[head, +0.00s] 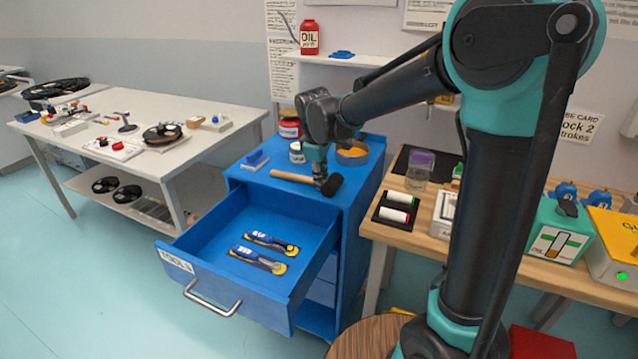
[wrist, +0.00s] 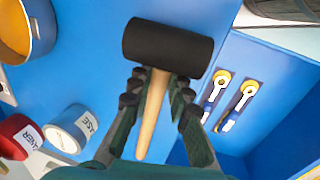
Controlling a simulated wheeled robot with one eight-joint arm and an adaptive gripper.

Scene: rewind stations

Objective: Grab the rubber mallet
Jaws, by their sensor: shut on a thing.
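The rubber mallet has a black cylindrical head (wrist: 168,47) and a light wooden handle (wrist: 152,112). In the head view it is on top of the blue tool cabinet, its handle (head: 292,176) pointing left and its black head (head: 331,185) at the right, near the front edge. My gripper (wrist: 162,82) is shut on the handle just below the head, one finger on each side. In the head view my gripper (head: 320,178) points down at the mallet from above. I cannot tell whether the mallet touches the cabinet top.
The cabinet's drawer (head: 208,272) is open, with two blue-and-yellow tools (head: 262,258) inside.

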